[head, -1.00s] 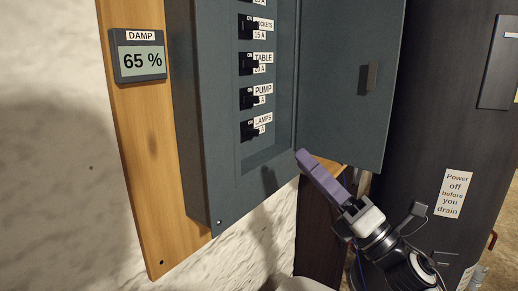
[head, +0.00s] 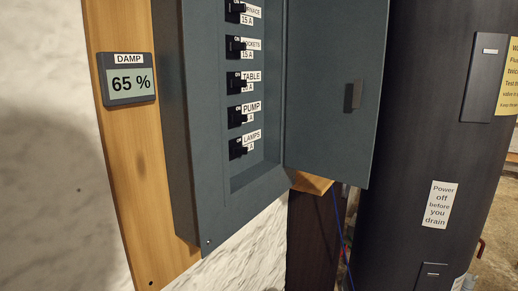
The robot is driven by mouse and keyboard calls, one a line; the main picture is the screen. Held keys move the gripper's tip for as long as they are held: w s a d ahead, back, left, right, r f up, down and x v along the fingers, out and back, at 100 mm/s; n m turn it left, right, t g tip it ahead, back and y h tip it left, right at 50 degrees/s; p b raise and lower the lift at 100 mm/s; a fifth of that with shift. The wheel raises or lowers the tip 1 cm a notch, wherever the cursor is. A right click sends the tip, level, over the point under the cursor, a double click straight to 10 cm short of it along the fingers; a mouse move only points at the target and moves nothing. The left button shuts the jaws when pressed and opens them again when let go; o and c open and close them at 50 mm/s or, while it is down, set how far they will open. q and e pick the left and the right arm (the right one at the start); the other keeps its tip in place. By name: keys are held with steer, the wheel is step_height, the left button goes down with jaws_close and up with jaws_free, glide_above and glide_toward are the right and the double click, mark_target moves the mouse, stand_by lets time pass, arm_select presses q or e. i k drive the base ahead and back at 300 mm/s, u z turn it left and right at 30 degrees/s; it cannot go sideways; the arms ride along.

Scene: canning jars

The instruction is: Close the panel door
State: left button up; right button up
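The panel door (head: 325,105) is a dark grey sheet standing open to the right of the grey breaker panel (head: 187,150). It is hinged along the panel's right side. A small dark handle (head: 353,96) sticks out near the door's free edge. Inside the panel, a column of black breaker switches (head: 238,114) shows, with labels such as TABLE, PUMP and LAMPS. Neither of my grippers shows in the head view.
A DAMP display (head: 129,80) reading 65 % is on the wooden board (head: 127,180) at the left. A large dark tank (head: 415,140) with a "Power off before you drain" label (head: 439,204) stands close to the door's right. A dark post (head: 313,240) stands below the door.

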mark_target(332, 44)
steer(key=z, duration=2.1)
steer(key=i, duration=3.55)
steer(key=u, duration=4.4)
steer(key=i, duration=1)
steer(key=u, duration=0.35)
steer(key=k, duration=0.5)
steer(key=u, duration=0.4)
